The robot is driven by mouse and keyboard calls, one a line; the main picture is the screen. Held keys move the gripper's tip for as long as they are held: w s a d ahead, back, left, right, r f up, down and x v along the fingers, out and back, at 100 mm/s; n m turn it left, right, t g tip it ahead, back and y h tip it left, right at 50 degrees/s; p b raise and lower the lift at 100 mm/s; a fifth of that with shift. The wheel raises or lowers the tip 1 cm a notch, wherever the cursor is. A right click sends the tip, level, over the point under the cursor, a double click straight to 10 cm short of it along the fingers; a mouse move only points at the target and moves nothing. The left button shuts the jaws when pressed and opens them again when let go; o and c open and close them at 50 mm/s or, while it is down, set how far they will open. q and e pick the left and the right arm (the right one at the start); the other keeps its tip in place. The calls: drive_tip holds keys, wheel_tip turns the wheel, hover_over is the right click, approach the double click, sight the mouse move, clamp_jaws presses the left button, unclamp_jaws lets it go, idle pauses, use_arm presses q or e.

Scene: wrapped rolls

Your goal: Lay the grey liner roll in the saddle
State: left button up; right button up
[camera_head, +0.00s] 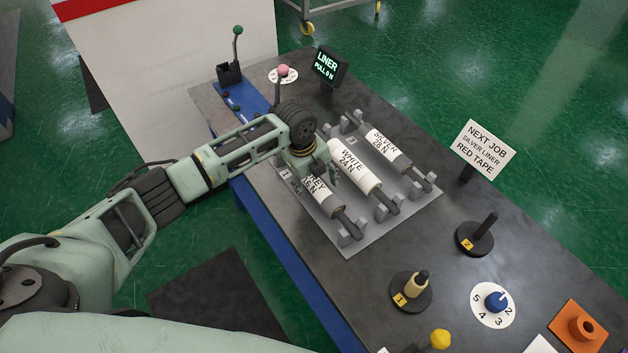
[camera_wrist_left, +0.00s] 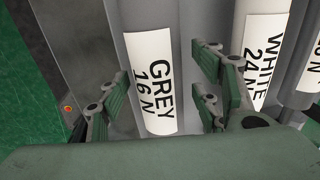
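The grey liner roll (camera_head: 325,200), with a white label reading GREY 16 N, lies in the left row of a metal rack (camera_head: 349,249). It also shows in the left wrist view (camera_wrist_left: 150,75). My left gripper (camera_head: 316,172) is over this roll and hides part of it. In the left wrist view the gripper (camera_wrist_left: 163,95) is open, with fingers on either side of the roll and gaps between them and it. I cannot tell which part is the saddle; grey brackets (camera_head: 386,211) support the rolls' ends. My right gripper is not in view.
The white roll (camera_head: 355,170) and silver roll (camera_head: 388,150) lie close beside it. A display (camera_head: 330,66) reads LINER PULL 0 N. A sign (camera_head: 483,147), numbered stands (camera_head: 411,292) (camera_head: 475,238), a blue dial (camera_head: 495,300) and an orange block (camera_head: 577,328) are at the right.

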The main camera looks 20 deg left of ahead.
use_arm(q)
drive_tip(key=shift+s+f, duration=0.1)
drive_tip(key=shift+f, duration=0.05)
wheel_tip(320, 180, up, 12)
drive_tip(key=s+a, duration=0.1)
drive_tip(key=shift+s+a, duration=0.25)
drive_tip(key=shift+s, duration=0.1)
idle(0.6)
